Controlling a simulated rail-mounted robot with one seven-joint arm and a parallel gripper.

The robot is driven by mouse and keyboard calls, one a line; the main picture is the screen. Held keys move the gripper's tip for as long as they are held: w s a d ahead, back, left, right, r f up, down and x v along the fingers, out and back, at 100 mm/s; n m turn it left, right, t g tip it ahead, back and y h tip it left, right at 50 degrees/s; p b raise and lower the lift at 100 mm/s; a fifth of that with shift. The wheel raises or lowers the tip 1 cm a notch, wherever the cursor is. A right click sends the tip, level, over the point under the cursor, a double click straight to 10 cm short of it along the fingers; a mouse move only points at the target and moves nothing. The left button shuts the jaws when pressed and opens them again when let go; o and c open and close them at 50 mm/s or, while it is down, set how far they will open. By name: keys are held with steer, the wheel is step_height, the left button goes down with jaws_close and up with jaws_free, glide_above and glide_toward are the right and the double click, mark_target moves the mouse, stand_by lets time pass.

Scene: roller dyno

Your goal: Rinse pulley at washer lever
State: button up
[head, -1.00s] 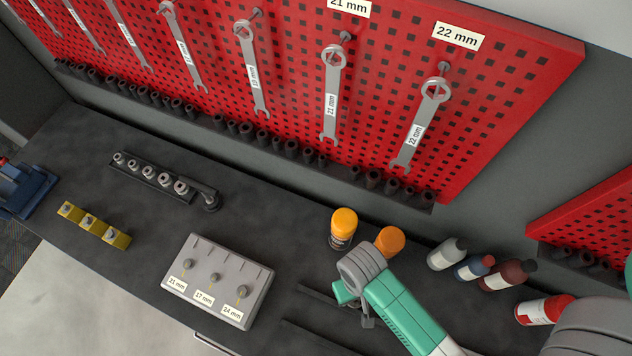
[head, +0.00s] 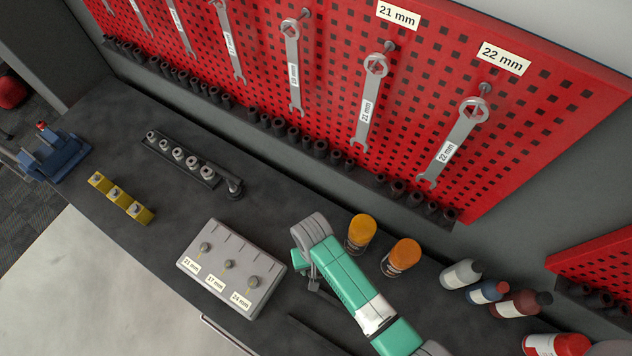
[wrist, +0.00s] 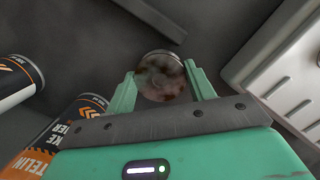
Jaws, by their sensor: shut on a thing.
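My gripper (wrist: 163,88) is shut on a round pulley (wrist: 162,72) in the wrist view. The pulley's face is metallic grey with reddish-brown stains, and a green finger presses on either side of it. In the head view my gripper (head: 313,280) is over the dark bench, between the grey labelled block and the orange-capped cans. The pulley cannot be made out there. I cannot identify a washer lever in either view.
A grey block (head: 216,284) with knobs and size labels is left of my gripper. Two orange-capped cans (head: 361,230) (head: 402,255) stand to its right, with several bottles (head: 461,274) beyond. A socket rail (head: 180,158) and yellow blocks (head: 121,197) lie farther left. A red wrench board (head: 330,70) rises behind.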

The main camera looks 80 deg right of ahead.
steer(key=shift+f, duration=0.2)
steer(key=o, duration=1.2)
steer(key=shift+c, duration=0.2)
step_height(320, 180, up, 12)
steer(key=d, duration=0.1)
steer(key=shift+w+d+r+p, duration=0.15)
steer(key=shift+w+d+p, duration=0.2)
steer(key=shift+d, duration=0.05)
